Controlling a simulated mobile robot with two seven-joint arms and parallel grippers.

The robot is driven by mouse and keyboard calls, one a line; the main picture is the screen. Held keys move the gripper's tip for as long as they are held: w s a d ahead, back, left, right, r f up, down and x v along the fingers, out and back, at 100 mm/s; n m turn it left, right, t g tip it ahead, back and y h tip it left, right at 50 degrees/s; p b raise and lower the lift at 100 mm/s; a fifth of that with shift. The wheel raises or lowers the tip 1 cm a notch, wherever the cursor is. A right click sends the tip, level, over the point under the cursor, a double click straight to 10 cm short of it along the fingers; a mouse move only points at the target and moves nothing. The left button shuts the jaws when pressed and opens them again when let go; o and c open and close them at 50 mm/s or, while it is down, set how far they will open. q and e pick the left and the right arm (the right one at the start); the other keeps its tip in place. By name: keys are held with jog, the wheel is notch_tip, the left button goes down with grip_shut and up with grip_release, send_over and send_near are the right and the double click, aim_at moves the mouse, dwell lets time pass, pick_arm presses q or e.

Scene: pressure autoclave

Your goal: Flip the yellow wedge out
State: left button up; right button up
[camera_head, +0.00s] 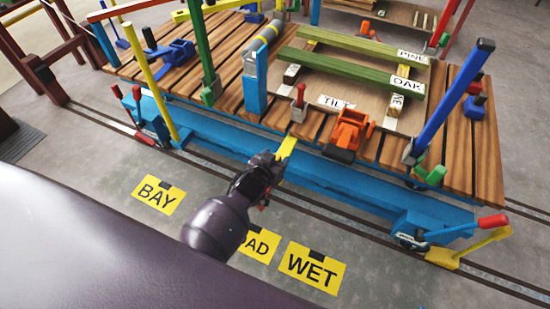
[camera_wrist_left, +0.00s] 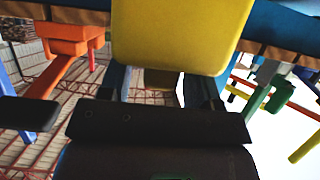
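A yellow wedge (camera_head: 288,146) shows as a small block at the near blue side of the wooden-decked cart, just beyond my left gripper. My left gripper (camera_head: 273,160) reaches up to it from the near side, and the dark wrist hides part of that area. In the left wrist view a large yellow face (camera_wrist_left: 182,35) fills the top middle and covers the fingertips. The fingers (camera_wrist_left: 158,85) stand apart below it, with a small yellow part between them and gaps at the sides. Contact is not clear. My right gripper is not in view.
The cart's blue side beam (camera_head: 240,145) runs just beyond the gripper. An orange clamp (camera_head: 349,130) and a blue post (camera_head: 255,85) stand on the deck nearby. Green boards (camera_head: 345,68) lie farther back. Floor signs, including WET (camera_head: 311,268), lie on open floor in front.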

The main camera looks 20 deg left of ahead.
pick_arm(q)
jog(key=shift+r, duration=0.1)
jog(key=p+v, duration=0.2)
jog(key=v, duration=0.8)
jog(key=shift+s, duration=0.35)
jog(key=shift+r, duration=0.1)
